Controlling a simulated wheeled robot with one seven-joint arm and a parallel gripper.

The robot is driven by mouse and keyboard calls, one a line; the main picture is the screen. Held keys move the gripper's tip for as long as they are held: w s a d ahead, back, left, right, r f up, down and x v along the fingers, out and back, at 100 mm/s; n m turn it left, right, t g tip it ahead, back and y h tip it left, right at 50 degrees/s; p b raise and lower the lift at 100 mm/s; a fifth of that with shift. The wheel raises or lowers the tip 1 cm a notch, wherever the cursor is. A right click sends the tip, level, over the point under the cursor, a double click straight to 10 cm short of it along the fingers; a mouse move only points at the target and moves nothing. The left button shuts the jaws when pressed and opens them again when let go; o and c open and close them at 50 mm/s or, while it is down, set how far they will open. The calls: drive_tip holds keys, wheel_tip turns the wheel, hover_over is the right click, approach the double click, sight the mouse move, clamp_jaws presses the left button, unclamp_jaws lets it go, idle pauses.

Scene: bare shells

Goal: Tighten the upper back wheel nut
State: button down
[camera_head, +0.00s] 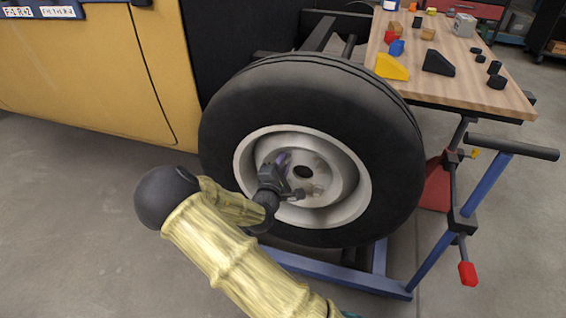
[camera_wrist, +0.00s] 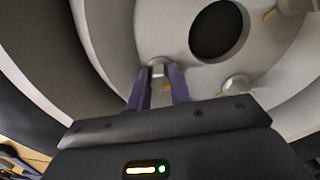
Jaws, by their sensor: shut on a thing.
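The wheel (camera_head: 398,140) has a black tyre and a pale metal rim around a dark round centre hole, which also shows in the wrist view (camera_wrist: 216,31). My gripper (camera_head: 284,160) is at the hub, on the left side of the centre hole. In the wrist view its two purple fingers (camera_wrist: 160,85) are shut on a wheel nut (camera_wrist: 158,65) with a grey rounded end. A second nut (camera_wrist: 237,85) sits free to the right, and another (camera_wrist: 290,4) is at the top right. In the head view my gripper hides the held nut.
A yellow vehicle body (camera_head: 70,90) stands left of the wheel. A wooden workbench (camera_head: 455,90) with a yellow wedge (camera_head: 391,67), a black wedge (camera_head: 438,62) and small blocks is at right. A blue frame (camera_head: 432,250) with a red-tipped handle (camera_head: 468,274) stands beside the tyre.

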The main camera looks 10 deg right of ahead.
drive_tip(key=m+p, duration=0.2)
drive_tip(key=m, duration=0.5)
drive_tip(key=m+p, duration=0.2)
drive_tip(key=m, duration=0.6)
drive_tip(key=m+p, duration=0.2)
drive_tip(key=m, duration=0.6)
drive_tip(key=shift+a+f, duration=0.15)
drive_tip(key=shift+f, duration=0.1)
drive_tip(key=shift+m, duration=0.4)
drive_tip(key=c, duration=1.3)
unclamp_jaws()
drive_tip(key=shift+o, duration=0.2)
